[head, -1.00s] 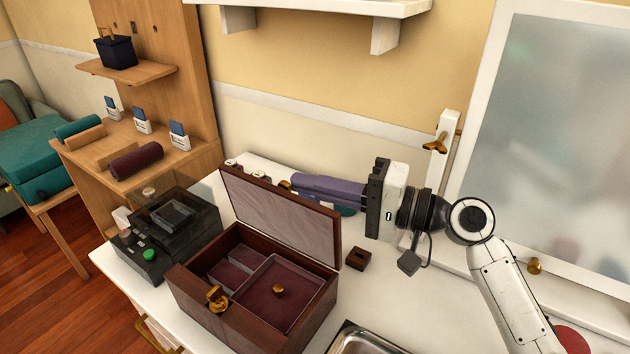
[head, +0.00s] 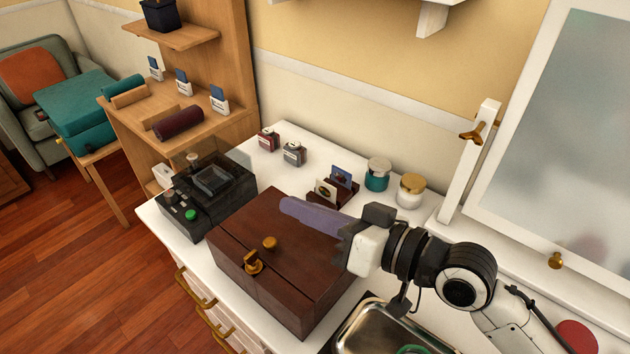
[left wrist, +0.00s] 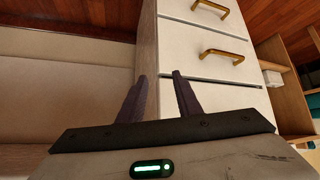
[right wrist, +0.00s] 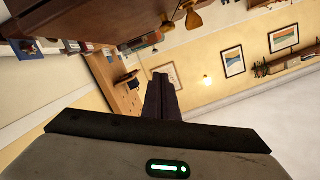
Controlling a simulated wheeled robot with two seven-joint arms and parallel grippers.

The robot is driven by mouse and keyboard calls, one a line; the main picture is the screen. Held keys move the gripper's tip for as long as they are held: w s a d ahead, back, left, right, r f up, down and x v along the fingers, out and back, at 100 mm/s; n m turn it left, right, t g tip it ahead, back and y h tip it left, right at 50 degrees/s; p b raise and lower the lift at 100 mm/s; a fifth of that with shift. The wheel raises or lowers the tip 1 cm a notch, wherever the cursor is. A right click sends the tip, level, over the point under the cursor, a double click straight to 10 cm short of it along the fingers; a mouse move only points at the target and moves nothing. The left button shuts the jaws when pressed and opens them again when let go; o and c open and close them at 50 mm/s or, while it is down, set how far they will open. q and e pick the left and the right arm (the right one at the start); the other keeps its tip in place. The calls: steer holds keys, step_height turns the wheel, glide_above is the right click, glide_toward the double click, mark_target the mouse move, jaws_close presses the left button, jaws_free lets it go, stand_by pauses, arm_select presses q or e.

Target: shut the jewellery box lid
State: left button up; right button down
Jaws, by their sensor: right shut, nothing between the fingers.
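The dark wooden jewellery box (head: 262,283) stands on the white counter. Its lid (head: 240,222) is down over the box, and the inside is hidden. I cannot tell whether a thin gap remains at the rim. A brass knob (head: 269,243) and a brass clasp (head: 253,262) show at the front side. My right gripper (head: 290,206) is shut and empty, its purple fingers over the lid's back part; contact is unclear. The lid and brass parts also show in the right wrist view (right wrist: 110,18). My left gripper (left wrist: 160,95) is open and empty, beside white drawers, and out of the head view.
A black device (head: 205,195) with a green button stands left of the box. Small jars (head: 377,175) and a card holder (head: 333,190) stand behind. A metal tray (head: 375,335) lies at the front right. A white-framed mirror (head: 550,130) stands at the right.

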mark_target(286, 264)
steer(key=s+f+n, duration=0.1)
steer(key=s+a+f+n+p, duration=0.1)
steer(key=s+a+f+n, duration=0.1)
steer(key=n, duration=0.1)
steer(key=shift+f+t+h+p, duration=0.3)
steer(key=shift+f+t, duration=0.05)
steer(key=shift+t, duration=0.05)
steer(key=shift+s+a+f, duration=0.25)
steer(key=shift+f, duration=0.4)
steer(key=shift+f, duration=0.15)
